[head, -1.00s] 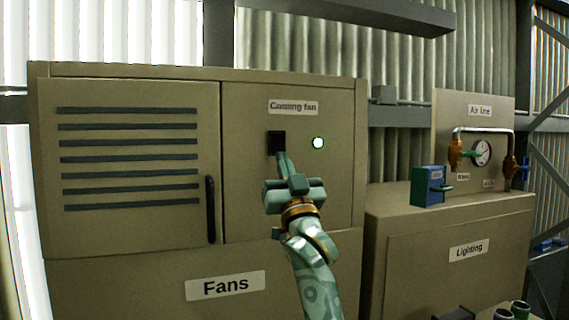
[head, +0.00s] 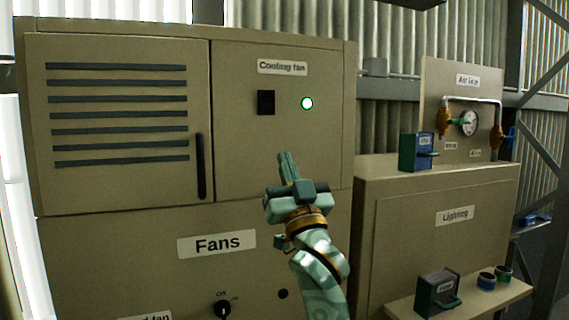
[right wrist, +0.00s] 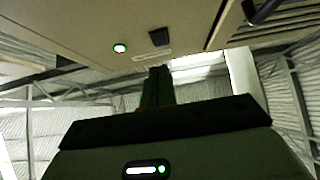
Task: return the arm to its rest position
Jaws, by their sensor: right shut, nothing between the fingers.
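My right gripper (head: 288,166) is shut and empty, its fingers pointing up in front of the Fans cabinet (head: 235,150). In the head view it appears below the black Cooling fan switch (head: 266,102) and the lit green lamp (head: 307,103), apart from both. In the right wrist view the shut fingers (right wrist: 157,88) show at the middle, with the switch (right wrist: 159,37) and the lit lamp (right wrist: 120,48) beyond them. My left gripper is not in view.
A black door handle (head: 201,166) and a rotary knob (head: 222,309) stand out from the cabinet. To the right are the Lighting cabinet (head: 400,240), a blue box (head: 415,152), the Air line panel (head: 463,100) with pipe and gauge, and a low shelf (head: 400,308) with a dark box.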

